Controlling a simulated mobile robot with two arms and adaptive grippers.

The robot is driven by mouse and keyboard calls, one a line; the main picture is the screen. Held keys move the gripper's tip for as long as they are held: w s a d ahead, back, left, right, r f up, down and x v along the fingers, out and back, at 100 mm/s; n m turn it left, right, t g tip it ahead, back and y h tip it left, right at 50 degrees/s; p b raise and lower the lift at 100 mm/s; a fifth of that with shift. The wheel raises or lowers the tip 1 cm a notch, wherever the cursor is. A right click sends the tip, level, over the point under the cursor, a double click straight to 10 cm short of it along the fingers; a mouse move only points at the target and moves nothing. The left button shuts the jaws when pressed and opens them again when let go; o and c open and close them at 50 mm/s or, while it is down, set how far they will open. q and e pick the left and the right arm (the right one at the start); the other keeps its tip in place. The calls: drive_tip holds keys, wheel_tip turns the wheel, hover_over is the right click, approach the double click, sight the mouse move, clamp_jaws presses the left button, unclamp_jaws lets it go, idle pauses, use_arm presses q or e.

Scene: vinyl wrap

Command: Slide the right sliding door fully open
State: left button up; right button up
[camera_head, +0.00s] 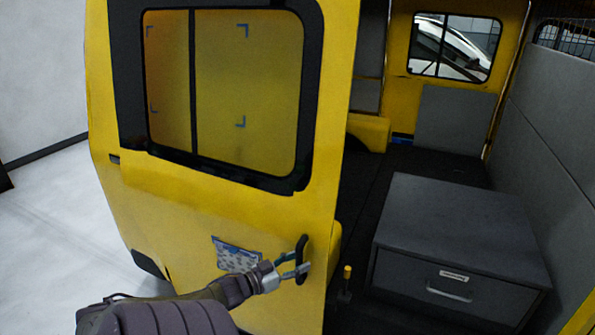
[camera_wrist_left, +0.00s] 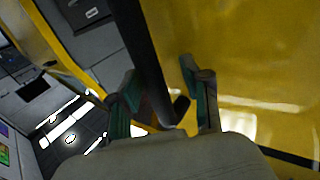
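The yellow sliding door (camera_head: 215,215) with a dark-framed window stands at the left of the van's opening in the head view. A black upright handle (camera_head: 303,245) sits near its right edge. My left gripper (camera_head: 294,269) is at the handle's lower part. In the left wrist view, the handle (camera_wrist_left: 137,40) passes between the two fingers of my left gripper (camera_wrist_left: 163,82). The fingers are apart, with a gap on the right side of the handle; I cannot tell whether the left finger touches it. My right gripper is not in view.
Right of the door, the opening shows the van's dark floor (camera_head: 385,190) and a grey drawer box (camera_head: 460,235). A small yellow-topped post (camera_head: 347,280) stands beside the box. Pale floor (camera_head: 60,240) lies free at the left, before a white wall.

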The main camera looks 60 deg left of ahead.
use_arm(q)
drive_tip(key=shift+d, duration=0.1)
drive_tip(key=shift+s, duration=0.3)
drive_tip(key=s, duration=1.1)
drive_tip(key=shift+s, duration=0.2)
drive_tip(key=s+d+f+n+g+y+b, duration=0.1)
drive_tip(key=s+d+f+g, duration=0.2)
drive_tip(key=f, duration=0.7)
drive_tip(key=s+d+f+g+y, duration=0.1)
drive_tip(key=s+d+f+g, duration=0.25)
drive_tip(key=f, duration=0.65)
drive_tip(key=s+d+f+n+g+y+b, duration=0.1)
drive_tip(key=s+d+f+g, duration=0.2)
drive_tip(key=f, duration=0.8)
drive_tip(key=s+d+f+m+g+h, duration=0.1)
drive_tip(key=s+d+f+g, duration=0.1)
drive_tip(key=d+f, duration=0.3)
drive_tip(key=s+d+f+m+g+h, duration=0.1)
drive_tip(key=s+d+f, duration=0.4)
drive_tip(key=d, duration=0.6)
drive_tip(key=s+d+f+m+g+h+b, duration=0.1)
drive_tip(key=s+d+f+m+g, duration=0.1)
drive_tip(key=s+d+f+g, duration=0.2)
drive_tip(key=d+f, duration=0.2)
drive_tip(key=d, duration=0.2)
drive_tip(key=shift+d+m, duration=0.3)
drive_tip(key=shift+d, duration=0.1)
